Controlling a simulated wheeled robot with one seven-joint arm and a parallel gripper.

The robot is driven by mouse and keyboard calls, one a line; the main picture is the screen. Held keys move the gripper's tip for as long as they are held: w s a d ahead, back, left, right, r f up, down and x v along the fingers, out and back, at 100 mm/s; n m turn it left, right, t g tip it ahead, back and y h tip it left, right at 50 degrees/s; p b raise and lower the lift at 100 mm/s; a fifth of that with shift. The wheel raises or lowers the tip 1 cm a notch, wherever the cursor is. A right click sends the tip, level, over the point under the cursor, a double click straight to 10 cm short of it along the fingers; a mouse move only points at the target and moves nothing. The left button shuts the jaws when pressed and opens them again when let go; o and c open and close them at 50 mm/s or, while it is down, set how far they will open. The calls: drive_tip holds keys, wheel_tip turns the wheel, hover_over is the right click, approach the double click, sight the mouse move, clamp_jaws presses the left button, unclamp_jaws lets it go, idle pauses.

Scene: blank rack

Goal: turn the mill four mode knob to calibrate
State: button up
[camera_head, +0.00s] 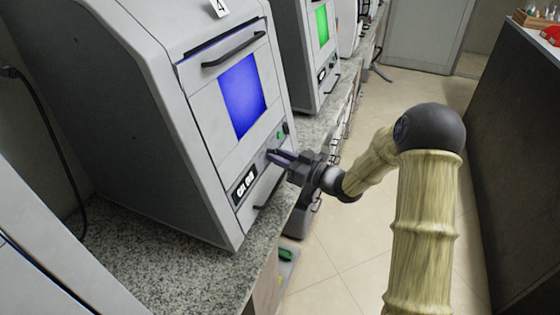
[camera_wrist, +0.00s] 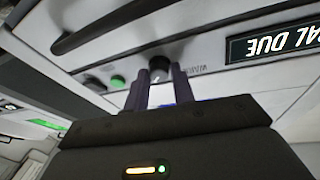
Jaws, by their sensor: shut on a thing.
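Mill four is the grey cabinet (camera_head: 160,90) with a "4" tag on top, a blue screen (camera_head: 242,95) and a dark bar handle. My gripper (camera_head: 279,156) reaches its lower front panel from the right. In the wrist view the mode knob (camera_wrist: 160,66) is a small dark round knob between the tips of my gripper (camera_wrist: 160,80), which is shut on it. The fingers hide part of the knob, and its pointer setting cannot be read. A partly legible label beside it seems to start with "WAR". In the head view the gripper hides the knob.
A small display (camera_wrist: 275,42) beside the knob shows "AL DUE", upside down and cut off. A green button (camera_wrist: 117,81) sits on the knob's other side. A second machine with a green screen (camera_head: 322,25) stands beyond. The granite counter (camera_head: 190,275) runs below; open floor lies right.

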drive_tip(key=n+b, duration=0.1)
drive_tip(key=n, duration=0.1)
drive_tip(key=n+g+y+b, duration=0.1)
drive_tip(key=n+b, duration=0.1)
drive_tip(key=n+g+b, duration=0.1)
drive_tip(key=n+b, duration=0.1)
drive_tip(key=shift+w+d+f+n+y, duration=0.2)
drive_tip(key=shift+f+n+y, duration=0.1)
drive_tip(key=shift+f+n, duration=0.1)
drive_tip(key=shift+w+r+n+g+y+b, duration=0.15)
drive_tip(key=shift+n+g+b, duration=0.4)
drive_tip(key=shift+n+b, duration=0.65)
drive_tip(key=shift+s+r+n+g+y+b, duration=0.1)
drive_tip(key=shift+n+g+y+b, duration=0.15)
drive_tip(key=shift+n+g+b, duration=0.9)
drive_tip(key=shift+n+t+p, duration=0.4)
drive_tip(key=shift+n+t, duration=0.15)
drive_tip(key=shift+t, duration=0.05)
drive_tip(key=shift+w, duration=0.1)
drive_tip(key=o, duration=1)
drive_tip(key=p+v, duration=0.1)
drive_tip(key=v, duration=1.6)
drive_tip(key=shift+d+f, duration=0.1)
drive_tip(key=shift+d, duration=0.05)
